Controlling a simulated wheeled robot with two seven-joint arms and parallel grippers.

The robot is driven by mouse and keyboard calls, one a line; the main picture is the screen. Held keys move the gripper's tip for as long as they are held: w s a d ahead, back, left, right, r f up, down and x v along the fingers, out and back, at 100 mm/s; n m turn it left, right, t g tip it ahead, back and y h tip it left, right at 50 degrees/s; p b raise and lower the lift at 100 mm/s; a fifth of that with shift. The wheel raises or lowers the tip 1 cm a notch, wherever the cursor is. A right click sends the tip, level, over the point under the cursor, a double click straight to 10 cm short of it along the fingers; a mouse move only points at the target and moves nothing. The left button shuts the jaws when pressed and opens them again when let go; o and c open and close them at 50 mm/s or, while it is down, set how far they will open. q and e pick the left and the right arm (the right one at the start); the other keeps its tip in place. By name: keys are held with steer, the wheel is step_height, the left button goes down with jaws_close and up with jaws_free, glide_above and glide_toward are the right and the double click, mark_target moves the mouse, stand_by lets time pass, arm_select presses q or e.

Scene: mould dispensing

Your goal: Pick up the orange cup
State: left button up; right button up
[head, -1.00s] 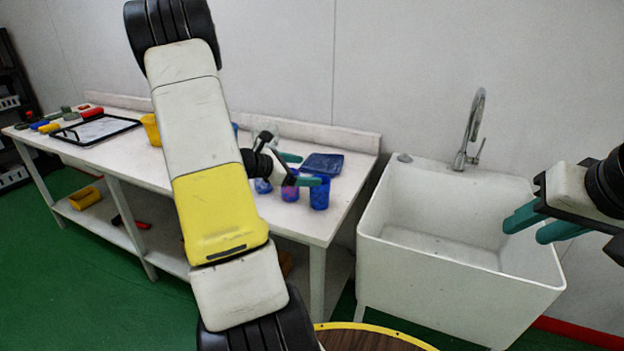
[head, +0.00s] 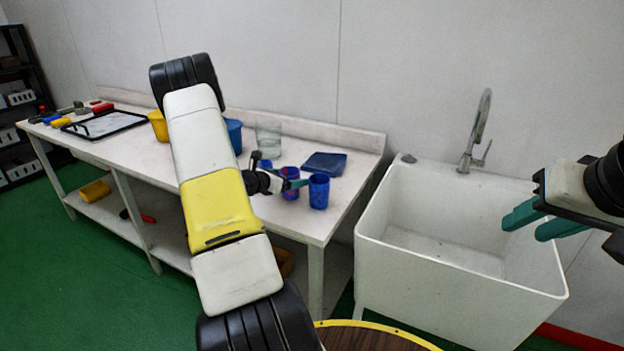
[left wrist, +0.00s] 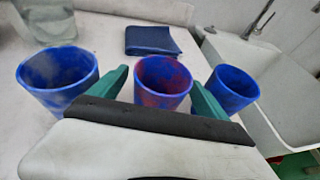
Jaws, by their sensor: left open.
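No plainly orange cup shows. Three blue cups stand upright on the white table. The middle cup (left wrist: 163,82) has red-purple patches; in the head view this cup (head: 289,178) is partly covered by my left gripper (head: 294,184). In the left wrist view my left gripper (left wrist: 160,92) is open, with one teal finger on each side of the middle cup; I cannot tell whether they touch it. A left cup (left wrist: 57,78) and a right cup (left wrist: 234,88) stand outside the fingers. My right gripper (head: 530,222) is open and empty over the sink.
A clear container (head: 268,140), a blue container (head: 234,135) and a yellow container (head: 158,125) stand on the table (head: 345,205). A folded dark blue item (head: 325,163) lies behind the cups. A white sink (head: 450,265) with a tap (head: 475,140) is to the right.

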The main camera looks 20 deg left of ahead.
arm_select(q)
steer(key=c, duration=1.4)
steer(key=shift+r, duration=0.15)
